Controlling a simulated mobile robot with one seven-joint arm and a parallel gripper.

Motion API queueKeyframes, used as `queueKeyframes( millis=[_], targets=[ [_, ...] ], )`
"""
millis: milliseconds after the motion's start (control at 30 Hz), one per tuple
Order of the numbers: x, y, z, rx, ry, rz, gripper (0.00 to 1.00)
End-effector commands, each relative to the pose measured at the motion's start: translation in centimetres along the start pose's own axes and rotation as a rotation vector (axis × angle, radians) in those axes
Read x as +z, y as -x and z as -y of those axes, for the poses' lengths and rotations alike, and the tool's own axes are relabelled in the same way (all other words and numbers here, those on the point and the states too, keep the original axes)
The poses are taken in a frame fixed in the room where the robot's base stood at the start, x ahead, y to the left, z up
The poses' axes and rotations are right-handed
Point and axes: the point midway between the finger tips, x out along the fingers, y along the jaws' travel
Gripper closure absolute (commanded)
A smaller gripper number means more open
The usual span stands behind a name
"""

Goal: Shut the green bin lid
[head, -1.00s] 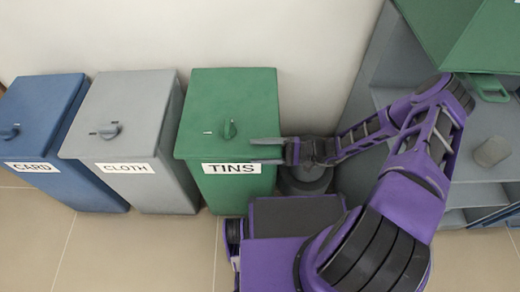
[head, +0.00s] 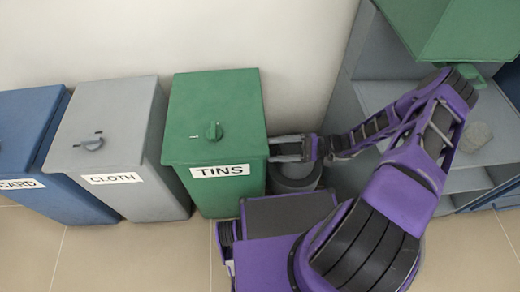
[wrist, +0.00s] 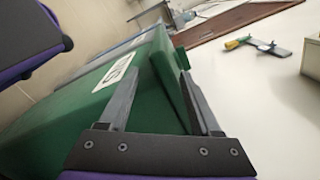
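The green bin (head: 225,190), labelled TINS, stands at the centre of the head view. Its green lid (head: 235,100), with a green knob (head: 214,131), lies across the top; I cannot tell whether a small gap remains under it. My gripper (head: 272,148) is open at the bin's right side, its fingertips by the lid's right edge. In the wrist view, the green bin and its white label (wrist: 115,72) show by the left finger, and a green panel, apparently the lid's edge (wrist: 168,75), shows between the spread fingers. Contact is unclear.
A grey CLOTH bin (head: 118,120) and a blue bin (head: 30,120) stand to the left. A dark grey round container (head: 295,178) is under my gripper. Grey shelving (head: 385,95) with a green box (head: 450,35) stands at right. Tiled floor (head: 130,260) lies in front.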

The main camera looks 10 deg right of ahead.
Motion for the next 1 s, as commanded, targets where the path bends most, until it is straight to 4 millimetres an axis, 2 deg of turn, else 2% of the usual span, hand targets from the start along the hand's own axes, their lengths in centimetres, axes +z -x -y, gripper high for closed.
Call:
queueKeyframes(
  millis=[33, 100, 233, 833, 933, 1000],
  targets=[
    [-0.2, 1.0, -0.1, 0.002, 0.0, -0.007, 0.4],
    [-0.1, 1.8, -0.1, 0.002, -0.001, -0.006, 0.4],
    [-0.1, 2.6, -0.1, 0.002, 0.0, -0.003, 0.4],
    [0.0, 2.7, -0.1, 0.01, -0.001, 0.002, 0.4],
    [0.2, 2.6, -0.8, 0.091, -0.005, 0.02, 0.4],
    [0.4, 2.6, -1.9, 0.212, -0.007, 0.043, 0.4]
  ],
)
